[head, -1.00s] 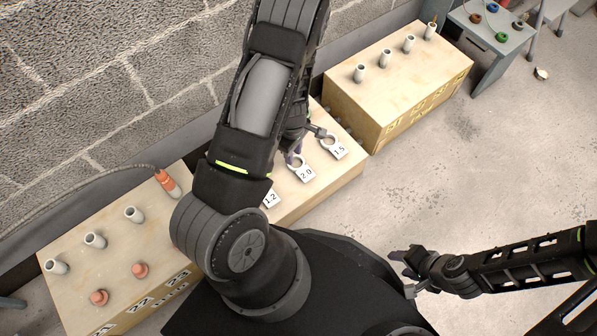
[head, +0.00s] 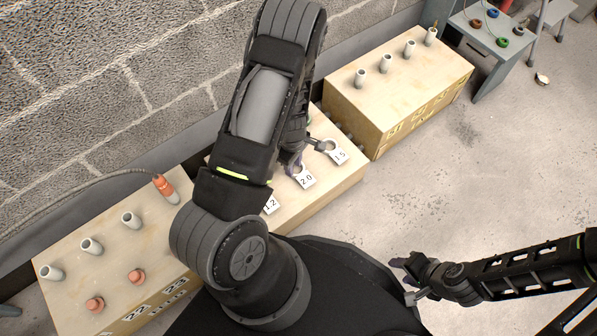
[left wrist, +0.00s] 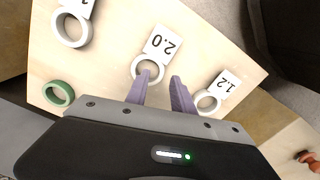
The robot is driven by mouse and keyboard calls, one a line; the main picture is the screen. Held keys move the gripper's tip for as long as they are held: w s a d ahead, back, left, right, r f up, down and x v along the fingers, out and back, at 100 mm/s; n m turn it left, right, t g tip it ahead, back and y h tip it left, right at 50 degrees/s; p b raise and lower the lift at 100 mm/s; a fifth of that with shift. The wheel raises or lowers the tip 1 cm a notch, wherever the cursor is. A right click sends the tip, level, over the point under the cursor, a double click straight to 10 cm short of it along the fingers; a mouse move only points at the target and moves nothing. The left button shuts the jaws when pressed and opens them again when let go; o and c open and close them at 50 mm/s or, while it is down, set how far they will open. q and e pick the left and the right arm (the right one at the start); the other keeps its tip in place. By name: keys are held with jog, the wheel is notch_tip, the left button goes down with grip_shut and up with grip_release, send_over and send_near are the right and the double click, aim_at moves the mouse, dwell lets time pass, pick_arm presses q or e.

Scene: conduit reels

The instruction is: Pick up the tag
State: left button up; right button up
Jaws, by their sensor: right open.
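Three white tags with ring ends lie on the middle wooden box. The 2.0 tag (head: 305,179) lies between the 1.2 tag (head: 271,205) and the 1.5 tag (head: 338,156). My left gripper (head: 292,166) is at the ring end of the 2.0 tag, which it partly hides in the head view. In the left wrist view the purple fingers (left wrist: 160,88) are apart, and the ring of the 2.0 tag (left wrist: 160,43) shows just beyond their tips. The 1.2 tag (left wrist: 222,84) lies to the right there. My right gripper (head: 404,278) is open and empty over the floor.
A green ring (left wrist: 58,93) lies on the same box. A left box (head: 60,305) carries grey pegs, orange knobs and an orange connector (head: 167,189) on a cable. A right box (head: 375,110) carries several pegs. A grey brick wall (head: 110,80) stands behind.

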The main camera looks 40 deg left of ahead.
aim_at(300, 174)
pick_arm(q)
notch_tip(300, 174, down, 4)
jog(key=shift+s+f+b, duration=0.1)
jog(key=shift+f+b, duration=0.05)
jog(key=shift+b, duration=0.8)
grip_shut()
